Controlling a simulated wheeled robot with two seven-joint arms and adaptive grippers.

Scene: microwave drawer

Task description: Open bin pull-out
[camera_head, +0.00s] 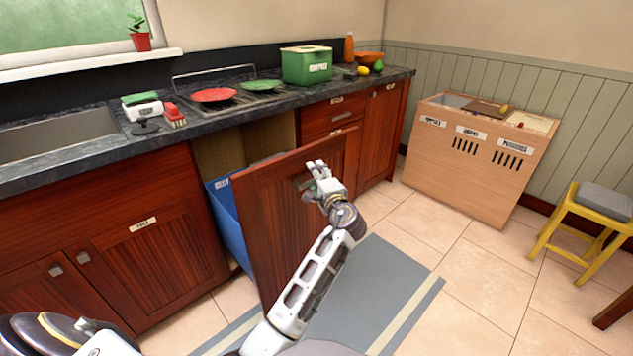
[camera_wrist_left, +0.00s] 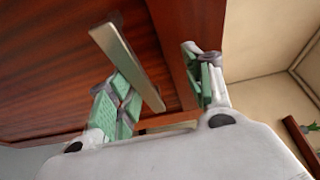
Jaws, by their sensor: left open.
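The bin pull-out stands well out from the counter, its dark red wooden front panel (camera_head: 275,215) angled in the head view. The side of a blue bin (camera_head: 226,222) shows behind the panel. My left gripper (camera_head: 318,170) is at the panel's outer face, near its top right. In the left wrist view my left gripper (camera_wrist_left: 160,90) has its green-padded fingers apart. A pale bar handle (camera_wrist_left: 128,65) on the wooden panel lies near the left finger, within the gap between the fingers as seen. Whether it touches a finger is unclear. My right gripper is not in view.
A cupboard door (camera_head: 155,240) is left of the pull-out, a drawer (camera_head: 332,115) right of it. A grey mat (camera_head: 385,285) lies on the floor. A wooden sorting bin (camera_head: 480,160) and a yellow stool (camera_head: 580,230) stand at the right, with clear tiles between.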

